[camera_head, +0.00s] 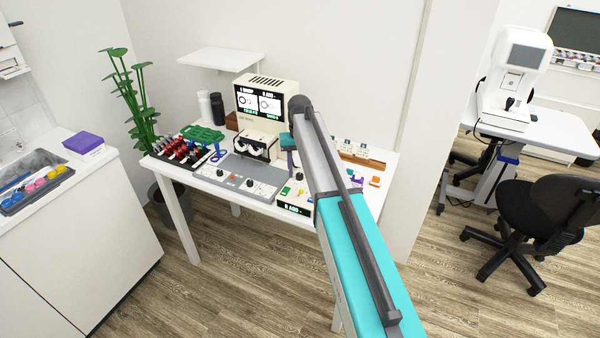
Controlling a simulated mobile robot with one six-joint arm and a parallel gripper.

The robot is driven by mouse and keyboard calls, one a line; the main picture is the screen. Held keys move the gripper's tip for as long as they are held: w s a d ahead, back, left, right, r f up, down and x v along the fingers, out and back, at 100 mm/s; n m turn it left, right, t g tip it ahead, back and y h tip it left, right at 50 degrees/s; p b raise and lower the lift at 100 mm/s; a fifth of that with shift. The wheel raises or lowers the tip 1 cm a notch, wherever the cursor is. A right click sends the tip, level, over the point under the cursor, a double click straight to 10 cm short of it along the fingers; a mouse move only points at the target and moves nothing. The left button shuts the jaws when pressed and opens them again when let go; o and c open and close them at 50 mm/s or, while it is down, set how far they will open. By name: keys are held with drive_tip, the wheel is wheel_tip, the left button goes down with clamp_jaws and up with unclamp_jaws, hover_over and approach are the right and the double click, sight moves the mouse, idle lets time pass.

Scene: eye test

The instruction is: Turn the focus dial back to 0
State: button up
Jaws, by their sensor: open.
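A beige device with two display panels (262,103) stands on the white desk; its panels seem to read "L SHARP" and "R ADD -". In front of it lies a grey control console (236,176) with dark round knobs, one on its left part (220,172) and one further right (250,184). A small white box (296,208) with a dark display and colored parts stands to the right. I cannot tell which knob is the focus dial, and no dial setting is readable. My arm crosses over the desk from the lower right. I cannot make out my gripper; my arm seems to hide it.
A rack of red and dark items (182,150) and a green tray (203,133) are on the desk's left. Two bottles (217,108) stand behind. A wall shelf (221,59) hangs above. Small colored blocks (374,181) lie right. A plant (138,105) stands left.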

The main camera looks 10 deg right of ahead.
sight(299, 175)
wheel_tip(299, 175, up, 13)
drive_tip(key=b, duration=0.2)
drive_tip(key=shift+f, duration=0.15)
idle(0.3)
drive_tip(key=shift+s, duration=0.1)
